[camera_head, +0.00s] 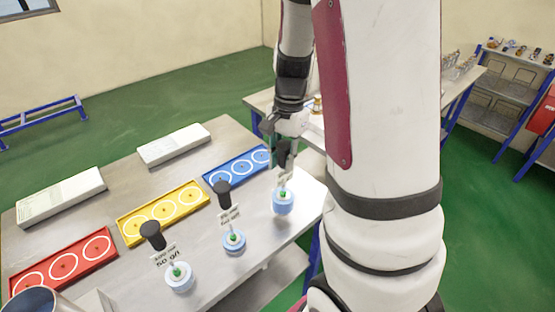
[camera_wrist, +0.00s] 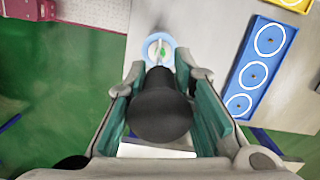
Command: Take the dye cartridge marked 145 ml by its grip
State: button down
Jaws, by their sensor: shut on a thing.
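Three cartridges with pale blue round bases, a green spot, a white label and a black knob grip stand along the near side of the table. The left cartridge (camera_head: 179,277) has a label reading about "50 g/l". The middle cartridge (camera_head: 234,242) has a label too small to read. My gripper (camera_head: 284,158) is at the right cartridge (camera_head: 283,203), whose label is partly hidden and unreadable. In the wrist view my gripper (camera_wrist: 160,70) is shut on the black grip (camera_wrist: 160,108), with a finger pad on each side. The blue base (camera_wrist: 157,42) shows beyond it.
Red (camera_head: 65,262), yellow (camera_head: 163,213) and blue (camera_head: 238,167) trays with ringed places lie on the metal table (camera_head: 120,190). Two white slabs (camera_head: 60,196) lie behind them. Another table and shelves (camera_head: 505,90) stand at the right.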

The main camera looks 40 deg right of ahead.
jog(key=s+d+r, duration=0.1)
jog(key=s+d, duration=0.3)
jog(key=s, duration=0.9)
jog(key=shift+s+r+b, duration=0.2)
jog(key=shift+s+b, duration=0.2)
jog(key=shift+d, duration=0.1)
notch_tip(320, 180, up, 5)
jog(key=p, duration=0.3)
jog(key=shift+p, duration=0.4)
